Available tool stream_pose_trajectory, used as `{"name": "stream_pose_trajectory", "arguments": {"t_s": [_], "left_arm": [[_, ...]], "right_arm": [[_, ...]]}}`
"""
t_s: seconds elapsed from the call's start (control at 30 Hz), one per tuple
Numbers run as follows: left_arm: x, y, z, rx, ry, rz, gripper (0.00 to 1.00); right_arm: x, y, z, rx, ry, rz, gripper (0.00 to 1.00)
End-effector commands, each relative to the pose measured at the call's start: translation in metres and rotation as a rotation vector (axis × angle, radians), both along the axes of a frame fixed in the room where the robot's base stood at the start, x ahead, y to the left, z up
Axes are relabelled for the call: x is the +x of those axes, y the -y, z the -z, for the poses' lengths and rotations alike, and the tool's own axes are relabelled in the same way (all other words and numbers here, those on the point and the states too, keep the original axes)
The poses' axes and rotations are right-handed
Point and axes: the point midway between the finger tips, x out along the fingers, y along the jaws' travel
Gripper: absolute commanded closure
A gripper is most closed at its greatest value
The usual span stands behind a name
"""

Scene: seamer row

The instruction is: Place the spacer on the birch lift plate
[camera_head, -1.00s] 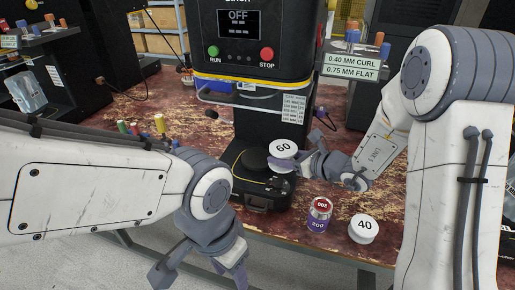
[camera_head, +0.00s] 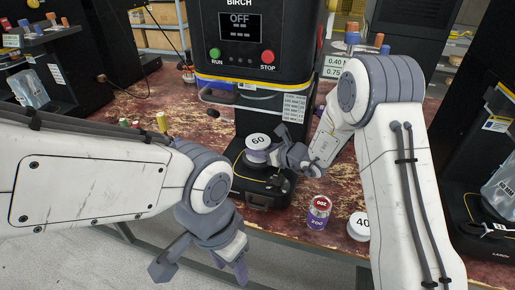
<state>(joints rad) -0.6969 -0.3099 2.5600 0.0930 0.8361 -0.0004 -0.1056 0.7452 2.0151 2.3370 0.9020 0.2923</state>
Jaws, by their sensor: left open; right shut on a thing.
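The spacer (camera_head: 258,141), a white disc marked 60, is held by my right gripper (camera_head: 268,155), which is shut on it from the right. The spacer is over the black round lift plate (camera_head: 252,171) of the machine marked BIRCH. The spacer and gripper hide much of the plate, and I cannot tell whether the spacer touches it. My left gripper (camera_head: 203,266) is open and empty, low in front of the bench, well away from the spacer.
The BIRCH machine (camera_head: 252,60) reads OFF and its head stands above the plate. A red and purple can (camera_head: 318,212) and a white spacer marked 40 (camera_head: 358,226) stand on the worn bench at front right. My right arm partly covers the 40 spacer. Other machines stand on both sides.

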Motion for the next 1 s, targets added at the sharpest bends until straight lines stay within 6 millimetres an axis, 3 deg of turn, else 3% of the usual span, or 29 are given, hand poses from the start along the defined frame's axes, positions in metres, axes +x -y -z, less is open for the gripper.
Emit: {"name": "stream_pose_trajectory", "arguments": {"t_s": [0.2,0.23,0.3,0.73,1.0], "left_arm": [[0.0,0.0,0.005,0.0,0.0,0.0,0.5],[0.0,0.0,0.005,0.0,0.0,0.0,0.5],[0.0,0.0,0.004,0.0,0.0,0.0,0.5],[0.0,0.0,-0.003,0.0,0.0,0.0,0.5],[0.0,0.0,0.005,0.0,0.0,0.0,0.5]], "right_arm": [[0.0,0.0,0.003,0.0,0.001,0.0,1.0],[0.0,0.0,0.003,-0.001,0.001,0.0,0.46],[0.0,0.0,0.002,0.0,0.0,-0.001,0.2],[0.0,0.0,-0.003,0.0,-0.001,-0.001,0.2],[-0.035,0.036,-0.02,0.0,0.0,0.004,0.2]]}}
